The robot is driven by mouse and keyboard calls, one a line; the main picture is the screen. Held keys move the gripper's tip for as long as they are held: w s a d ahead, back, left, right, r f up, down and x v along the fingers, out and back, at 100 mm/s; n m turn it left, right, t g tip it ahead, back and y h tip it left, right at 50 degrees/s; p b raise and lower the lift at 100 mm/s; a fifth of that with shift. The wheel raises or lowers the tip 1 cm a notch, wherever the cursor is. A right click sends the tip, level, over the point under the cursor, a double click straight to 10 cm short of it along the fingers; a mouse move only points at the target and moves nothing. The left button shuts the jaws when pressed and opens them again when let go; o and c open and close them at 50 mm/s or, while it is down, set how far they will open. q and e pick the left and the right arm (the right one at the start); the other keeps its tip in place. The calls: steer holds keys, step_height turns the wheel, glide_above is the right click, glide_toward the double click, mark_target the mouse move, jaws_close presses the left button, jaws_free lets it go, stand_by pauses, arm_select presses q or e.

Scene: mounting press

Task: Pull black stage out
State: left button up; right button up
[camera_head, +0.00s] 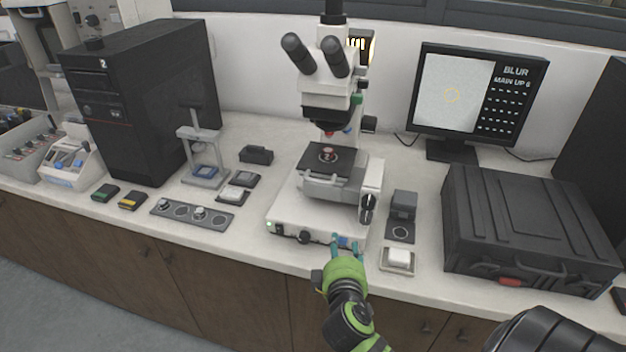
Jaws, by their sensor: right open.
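The black stage (337,158) sits on the white microscope (300,215), below the objectives, with a small round copper-coloured sample on it. A grey handle bar (331,188) runs along the front of the stage. My right gripper (346,243) is at the front right of the microscope base, below and in front of the handle. Its two teal fingers point up and are apart, with nothing seen held between them. It is close to the base's front face; I cannot tell whether it touches. My left gripper is not in view.
A black case (525,230) stands to the right, with a small tray holding a white block (398,258) near the front edge. A panel with round knobs (192,214) lies left of the microscope. The monitor (472,95) reads BLUR. Some counter is bare left of the base.

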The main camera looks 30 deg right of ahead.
mark_target(317, 181)
steer(key=w+r+n+t, duration=0.2)
steer(key=w+r, duration=0.1)
steer(key=w, duration=0.1)
steer(key=w+d+r+n+t+p, duration=0.1)
steer(key=w+r+n+t, duration=0.1)
steer(key=w, duration=0.3)
steer(key=w+d+r+n+t+p, duration=0.1)
steer(key=w+r+n+t, duration=0.1)
steer(key=w+r+n, duration=0.1)
steer(key=shift+w+d+r+n+h, duration=0.15)
steer(key=shift+w+r+n, duration=0.05)
steer(key=shift+w+r, duration=0.2)
steer(key=shift+w+d+r+n+h, duration=0.1)
steer(key=shift+w+r+n+h, duration=0.15)
steer(key=shift+w, duration=0.2)
jaws_close()
